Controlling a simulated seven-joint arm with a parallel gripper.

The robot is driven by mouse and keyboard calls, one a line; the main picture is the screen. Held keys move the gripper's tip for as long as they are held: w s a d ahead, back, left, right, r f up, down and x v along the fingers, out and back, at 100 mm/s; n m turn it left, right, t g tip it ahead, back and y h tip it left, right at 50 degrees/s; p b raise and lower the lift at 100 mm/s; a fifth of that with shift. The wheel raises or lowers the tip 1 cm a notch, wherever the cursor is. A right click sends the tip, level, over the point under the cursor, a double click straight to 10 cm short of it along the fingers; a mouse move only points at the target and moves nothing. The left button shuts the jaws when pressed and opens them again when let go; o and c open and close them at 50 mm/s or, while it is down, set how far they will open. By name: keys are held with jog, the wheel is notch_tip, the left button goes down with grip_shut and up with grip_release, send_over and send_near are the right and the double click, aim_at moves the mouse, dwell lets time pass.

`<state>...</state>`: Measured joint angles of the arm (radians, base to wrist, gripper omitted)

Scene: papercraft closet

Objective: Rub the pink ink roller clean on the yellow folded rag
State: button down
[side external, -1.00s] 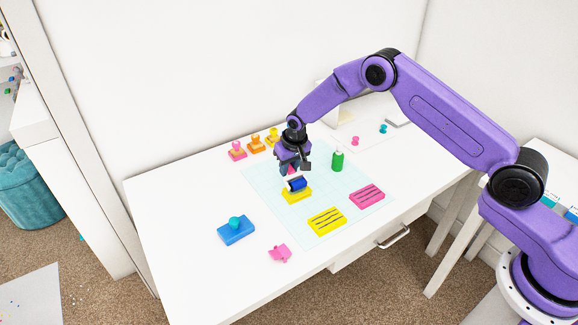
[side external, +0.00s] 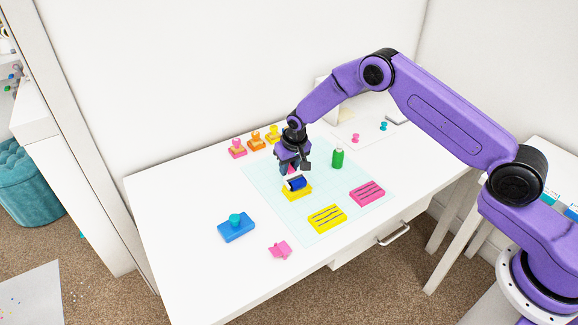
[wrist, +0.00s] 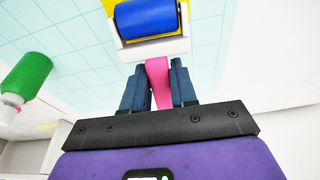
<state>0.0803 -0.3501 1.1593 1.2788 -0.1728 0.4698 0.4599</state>
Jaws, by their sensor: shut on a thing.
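The ink roller has a pink handle (wrist: 158,84), a white frame and a blue drum (wrist: 147,18). My gripper (wrist: 158,90) is shut on the handle, one dark finger on each side. In the side view the drum (side external: 297,183) is over the yellow folded rag (side external: 297,195), below my gripper (side external: 291,170). The rag's yellow edge (wrist: 187,10) shows around the drum in the wrist view. The drum appears to be on or just above the rag; I cannot tell whether they touch. The drum covers the rag's middle.
A green bottle (side external: 338,158) stands right of my gripper on the pale blue mat (side external: 270,180). Yellow (side external: 327,219) and pink (side external: 367,195) grooved blocks lie in front. A blue block with a teal knob (side external: 236,227) and a pink scrap (side external: 280,250) are front left. Stamps (side external: 256,141) stand behind.

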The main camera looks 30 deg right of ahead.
jog(key=shift+d+f, duration=0.1)
jog(key=shift+s+d, duration=0.1)
jog(key=shift+d, duration=0.45)
jog(key=shift+a, duration=1.25)
jog(key=shift+d, duration=0.1)
jog(key=shift+d, duration=1.1)
jog(key=shift+a, duration=1.2)
jog(key=shift+d, duration=0.2)
